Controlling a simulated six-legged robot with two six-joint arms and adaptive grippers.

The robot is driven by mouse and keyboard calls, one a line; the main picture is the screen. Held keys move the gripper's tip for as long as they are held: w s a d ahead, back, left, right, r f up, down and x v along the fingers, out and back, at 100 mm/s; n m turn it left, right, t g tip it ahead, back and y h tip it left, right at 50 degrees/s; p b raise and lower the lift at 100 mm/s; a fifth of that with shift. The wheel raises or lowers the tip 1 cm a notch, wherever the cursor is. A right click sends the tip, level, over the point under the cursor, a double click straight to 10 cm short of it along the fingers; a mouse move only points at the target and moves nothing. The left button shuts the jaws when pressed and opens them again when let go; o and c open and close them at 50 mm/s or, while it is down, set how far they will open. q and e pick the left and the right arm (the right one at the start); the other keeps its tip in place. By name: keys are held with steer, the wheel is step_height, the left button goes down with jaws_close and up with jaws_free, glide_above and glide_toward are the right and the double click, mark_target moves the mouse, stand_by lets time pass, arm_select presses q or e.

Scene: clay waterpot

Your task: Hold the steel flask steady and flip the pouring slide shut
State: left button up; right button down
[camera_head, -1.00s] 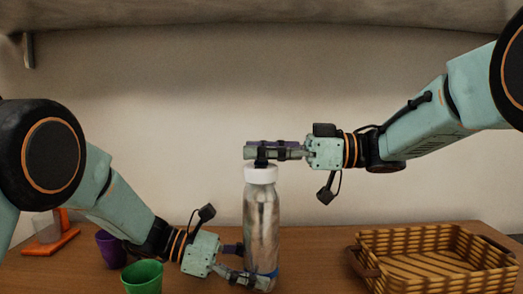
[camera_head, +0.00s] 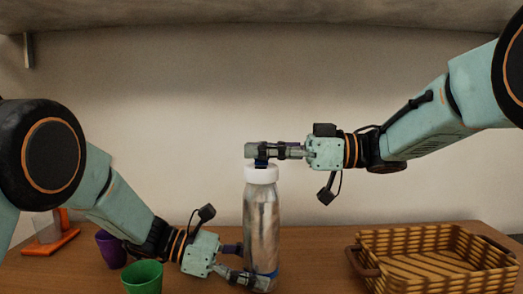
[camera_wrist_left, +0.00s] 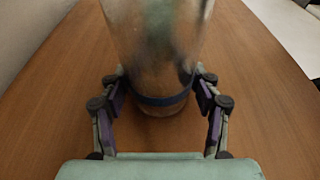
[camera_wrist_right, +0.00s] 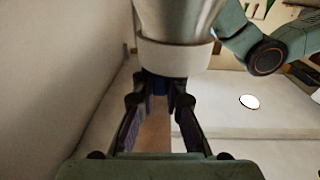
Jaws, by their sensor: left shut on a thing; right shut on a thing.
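The steel flask (camera_head: 261,222) stands upright on the table, with a white collar (camera_head: 261,173) at its top and a blue band near its base. My left gripper (camera_head: 254,264) is shut on the flask low down; the left wrist view shows its fingers on both sides of the flask (camera_wrist_left: 155,50) near the blue band (camera_wrist_left: 158,99). My right gripper (camera_head: 262,152) is at the flask's top, shut on the small dark blue pouring slide (camera_wrist_right: 160,85) above the white collar (camera_wrist_right: 172,57). The fingers hide most of the slide, so its exact position cannot be told.
A wicker basket (camera_head: 365,238) stands on the table (camera_head: 318,255) to the right of the flask. A green cup (camera_head: 142,278) and a purple cup (camera_head: 110,249) stand at the left, close to my left arm. An orange-based stand (camera_head: 52,243) is behind them. The table between flask and basket is clear.

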mark_target(261, 168)
steer(key=shift+s+a, duration=0.1)
steer(key=shift+s, duration=1.4)
steer(key=c, duration=1.4)
jaws_free()
steer(key=shift+o, duration=0.2)
steer(key=d, duration=1.2)
steer(key=shift+s, duration=0.25)
arm_select(q)
steer(key=o, duration=0.9)
